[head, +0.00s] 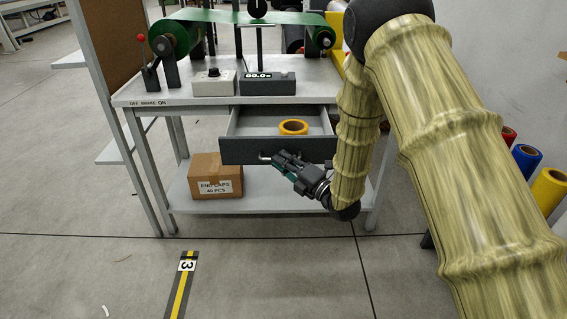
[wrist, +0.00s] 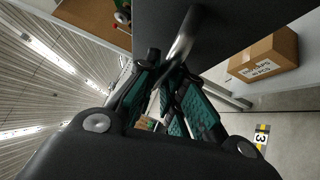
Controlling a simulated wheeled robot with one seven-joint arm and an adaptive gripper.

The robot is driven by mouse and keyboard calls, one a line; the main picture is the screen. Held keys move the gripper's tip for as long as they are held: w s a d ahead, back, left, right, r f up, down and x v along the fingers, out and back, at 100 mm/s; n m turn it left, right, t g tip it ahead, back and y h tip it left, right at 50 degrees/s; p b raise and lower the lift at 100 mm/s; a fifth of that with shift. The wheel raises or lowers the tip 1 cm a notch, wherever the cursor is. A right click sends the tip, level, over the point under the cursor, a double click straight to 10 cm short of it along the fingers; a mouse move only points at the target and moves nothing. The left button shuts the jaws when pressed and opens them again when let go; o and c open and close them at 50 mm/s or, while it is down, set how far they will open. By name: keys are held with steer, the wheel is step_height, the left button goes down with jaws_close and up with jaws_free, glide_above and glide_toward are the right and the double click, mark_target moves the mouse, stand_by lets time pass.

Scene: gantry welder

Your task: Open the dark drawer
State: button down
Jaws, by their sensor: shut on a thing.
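The dark drawer (head: 240,151) under the bench top is pulled out, and its inside shows. A yellow-orange ring-shaped roll (head: 293,128) lies inside it. The drawer's metal bar handle (head: 265,155) is on its front face; it also shows in the wrist view (wrist: 183,38). My gripper (head: 274,158) is at the handle, reaching from the lower right. In the wrist view my gripper's fingers (wrist: 166,75) are shut on the handle's near end. Part of the handle is hidden by the fingers.
The grey bench (head: 150,97) carries a green belt machine, a knob box (head: 213,82) and a display box (head: 267,83). A cardboard box (head: 215,178) stands on the lower shelf. Coloured rolls (head: 526,157) stand at the right. The floor in front is clear, with a marked strip (head: 182,285).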

steer(key=shift+s+d, duration=0.1)
stand_by(0.3)
steer(key=c, duration=1.5)
jaws_free()
steer(key=v, duration=1.2)
steer(key=shift+f, duration=0.1)
